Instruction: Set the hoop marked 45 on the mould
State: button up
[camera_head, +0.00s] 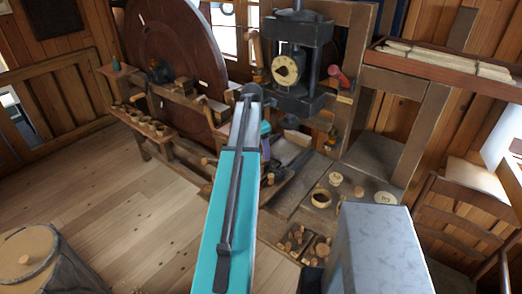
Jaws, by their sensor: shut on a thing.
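My arm, teal and grey, rises through the middle of the view and bends down at its top. My gripper (267,172) is mostly hidden behind it, above the bench's left part. A small tan piece (270,179) shows at its tip; I cannot tell its shape or any mark. On the bench, a pale ring-like piece with a dark opening (321,198) stands at centre right. Near it are a pale round piece (336,178), a small tan piece (358,191) and a flat pale disc (383,198) with a dark mark. I cannot tell which is the mould or read a 45.
A black press (303,62) stands at the bench's back. Compartments with short wooden pegs (294,241) lie at the front. A large wooden wheel (175,50) and a low bench with small cups (145,122) are at left. A chair (462,215) stands at right.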

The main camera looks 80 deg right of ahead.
jog(key=shift+f+p, duration=0.35)
jog(key=shift+f, duration=0.5)
jog(key=shift+f, duration=0.3)
jog(key=o, duration=1)
jog(key=shift+r, duration=0.15)
jog(key=shift+r, duration=0.25)
notch_tip(320, 180, up, 12)
jog(key=w+a+b, duration=0.1)
jog(key=b, duration=0.4)
jog(key=shift+w+f, duration=0.15)
dwell(0.4)
